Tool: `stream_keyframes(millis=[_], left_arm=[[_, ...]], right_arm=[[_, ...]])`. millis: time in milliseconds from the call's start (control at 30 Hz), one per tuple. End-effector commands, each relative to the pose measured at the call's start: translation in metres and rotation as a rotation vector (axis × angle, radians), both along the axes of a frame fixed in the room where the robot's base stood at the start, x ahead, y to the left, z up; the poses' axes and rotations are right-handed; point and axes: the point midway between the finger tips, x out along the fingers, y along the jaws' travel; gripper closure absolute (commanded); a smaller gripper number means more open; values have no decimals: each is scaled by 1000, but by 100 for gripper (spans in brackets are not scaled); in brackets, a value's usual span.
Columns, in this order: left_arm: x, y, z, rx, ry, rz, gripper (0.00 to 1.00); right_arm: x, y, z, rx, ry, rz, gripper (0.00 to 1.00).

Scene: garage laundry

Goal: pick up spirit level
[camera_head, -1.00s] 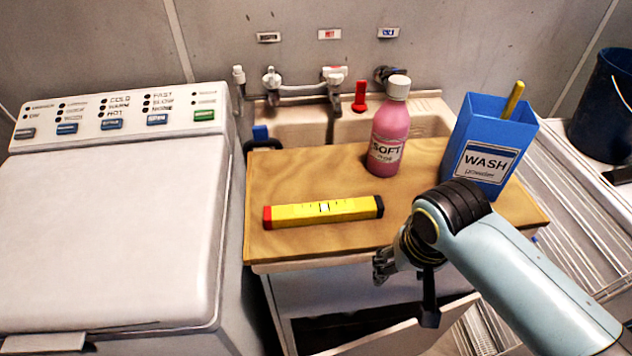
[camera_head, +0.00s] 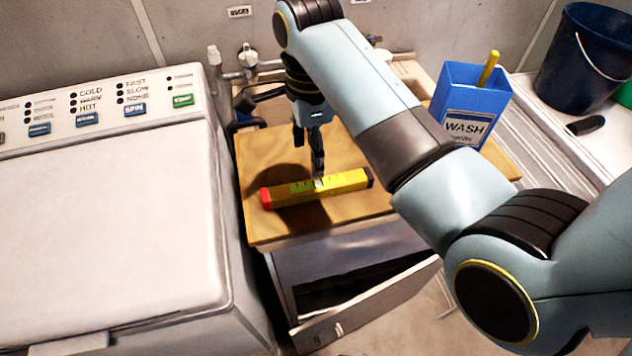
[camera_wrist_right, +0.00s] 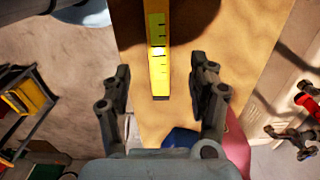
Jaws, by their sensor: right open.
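The spirit level (camera_head: 338,184) is a yellow bar with a red left end and a dark right end. It lies flat on the wooden board over the sink. My right gripper (camera_head: 311,162) points down just above and behind the level's middle. In the right wrist view, the open fingers (camera_wrist_right: 160,84) stand apart on either side of the level (camera_wrist_right: 158,62), with bare gaps between. Whether a fingertip touches it cannot be told. My left gripper is not in view.
The wooden board (camera_head: 262,152) has bare wood around the level. A blue wash powder box (camera_head: 474,97) stands at the board's right. A pink shape (camera_wrist_right: 236,150) shows beside the gripper in the wrist view. The washing machine (camera_head: 110,220) is left; an open drawer (camera_head: 365,305) juts out below.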

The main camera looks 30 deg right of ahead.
Motion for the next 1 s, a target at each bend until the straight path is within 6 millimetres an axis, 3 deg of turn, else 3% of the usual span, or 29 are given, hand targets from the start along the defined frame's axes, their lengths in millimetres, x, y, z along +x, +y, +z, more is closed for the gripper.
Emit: stream_keyframes(millis=[200, 433, 700, 1000], left_arm=[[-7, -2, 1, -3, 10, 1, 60], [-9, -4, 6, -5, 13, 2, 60], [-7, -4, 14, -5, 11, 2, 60], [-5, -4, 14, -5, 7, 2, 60]], right_arm=[[-1, -1, -36, -1, 2, 1, 40], [-3, -5, -56, -2, 3, 2, 40], [-5, -10, -93, -1, 1, 2, 40], [-5, -10, -98, 0, -2, 2, 43]])
